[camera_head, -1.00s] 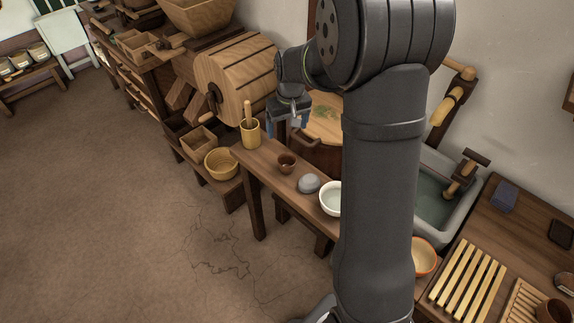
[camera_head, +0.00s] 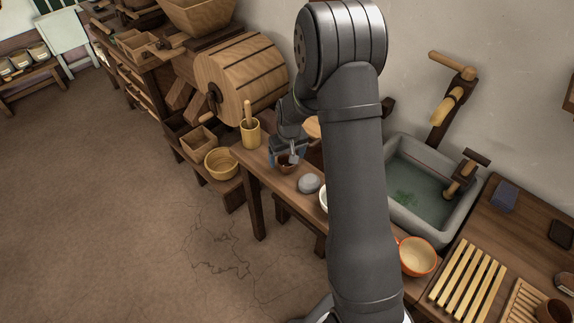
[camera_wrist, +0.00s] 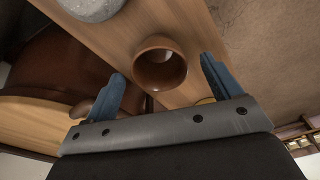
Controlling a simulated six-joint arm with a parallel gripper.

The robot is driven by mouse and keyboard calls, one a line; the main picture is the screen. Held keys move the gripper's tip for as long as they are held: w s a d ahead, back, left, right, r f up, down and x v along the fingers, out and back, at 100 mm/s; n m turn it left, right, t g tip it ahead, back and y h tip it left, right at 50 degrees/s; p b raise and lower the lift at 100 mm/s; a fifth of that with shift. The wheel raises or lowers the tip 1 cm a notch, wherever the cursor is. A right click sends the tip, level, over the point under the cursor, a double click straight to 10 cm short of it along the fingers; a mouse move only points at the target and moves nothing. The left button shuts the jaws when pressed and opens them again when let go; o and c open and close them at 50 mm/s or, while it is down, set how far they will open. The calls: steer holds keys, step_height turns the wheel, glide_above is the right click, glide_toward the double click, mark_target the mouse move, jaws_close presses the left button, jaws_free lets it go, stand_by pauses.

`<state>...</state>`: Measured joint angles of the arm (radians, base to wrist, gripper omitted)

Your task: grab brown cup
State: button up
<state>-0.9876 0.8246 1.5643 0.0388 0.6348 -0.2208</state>
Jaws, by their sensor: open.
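The brown cup (camera_head: 286,168) stands upright on the narrow wooden table (camera_head: 257,160), partly hidden behind my gripper in the head view. My gripper (camera_head: 289,157) is open and empty, close to the cup. In the wrist view the cup (camera_wrist: 159,65) shows its open rim toward me. It lies ahead of and between the two blue fingers of my gripper (camera_wrist: 164,85), with a gap on each side. I cannot tell whether a finger touches it.
A yellow holder with a wooden tool (camera_head: 250,132) stands at the table's left end. A white bowl (camera_head: 323,199) is mostly hidden by my arm. An orange bowl (camera_head: 417,256) stands farther right.

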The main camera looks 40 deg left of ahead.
mark_target(287, 165)
step_height(287, 165, down, 3)
steer(key=shift+a+r, duration=0.1)
steer(key=shift+r, duration=0.1)
steer(key=shift+c, duration=0.2)
steer(key=c, duration=1)
steer(key=shift+r, duration=0.1)
steer(key=shift+c, duration=0.2)
